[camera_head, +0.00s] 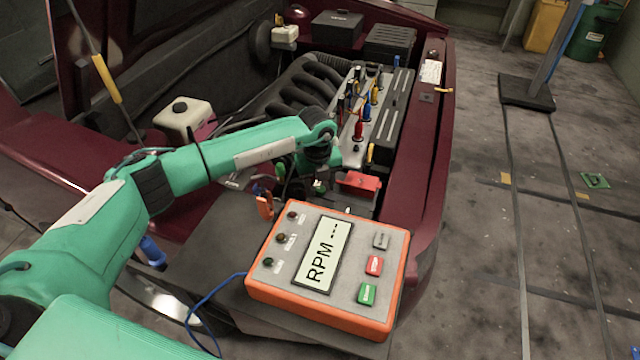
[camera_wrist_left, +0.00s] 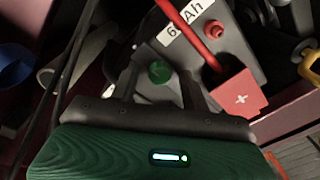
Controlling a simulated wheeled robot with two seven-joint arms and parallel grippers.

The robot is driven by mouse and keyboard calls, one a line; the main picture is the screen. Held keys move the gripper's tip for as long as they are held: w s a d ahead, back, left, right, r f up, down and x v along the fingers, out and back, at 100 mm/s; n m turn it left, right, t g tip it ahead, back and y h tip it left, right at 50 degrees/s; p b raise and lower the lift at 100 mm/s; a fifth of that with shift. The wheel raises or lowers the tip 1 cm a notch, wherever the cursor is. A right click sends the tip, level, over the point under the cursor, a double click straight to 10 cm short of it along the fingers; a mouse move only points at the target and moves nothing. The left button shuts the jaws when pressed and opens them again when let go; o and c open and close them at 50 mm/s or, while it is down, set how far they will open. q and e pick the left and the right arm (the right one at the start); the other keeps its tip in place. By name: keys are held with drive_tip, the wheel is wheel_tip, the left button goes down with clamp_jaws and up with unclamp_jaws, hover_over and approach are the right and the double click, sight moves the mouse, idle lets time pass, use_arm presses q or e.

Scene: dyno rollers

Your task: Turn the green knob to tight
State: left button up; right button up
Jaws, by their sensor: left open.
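The green knob (camera_wrist_left: 158,72) is round and sits on a grey base in the left wrist view. My left gripper (camera_wrist_left: 160,85) is open, with one dark finger on each side of the knob. I cannot tell whether the fingers touch it. In the head view my left arm reaches over the engine bay, and the left gripper (camera_head: 317,168) points down behind the orange meter. The knob cannot be made out surely there. My right gripper is in neither view.
A red terminal cover (camera_wrist_left: 237,94) with a plus sign and a red cable lies right of the gripper. The orange meter (camera_head: 381,325) stands in front, its display reading RPM and dashes. Several coloured-handled tools (camera_head: 358,130) stand behind.

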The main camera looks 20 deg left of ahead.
sight(318, 189)
use_arm(q)
drive_tip(key=shift+r, duration=0.2)
wheel_tip(318, 189, up, 13)
drive_tip(key=b, duration=0.1)
drive_tip(key=shift+s+a+r, duration=0.15)
drive_tip(key=shift+a+r, duration=0.05)
drive_tip(key=shift+a, duration=0.05)
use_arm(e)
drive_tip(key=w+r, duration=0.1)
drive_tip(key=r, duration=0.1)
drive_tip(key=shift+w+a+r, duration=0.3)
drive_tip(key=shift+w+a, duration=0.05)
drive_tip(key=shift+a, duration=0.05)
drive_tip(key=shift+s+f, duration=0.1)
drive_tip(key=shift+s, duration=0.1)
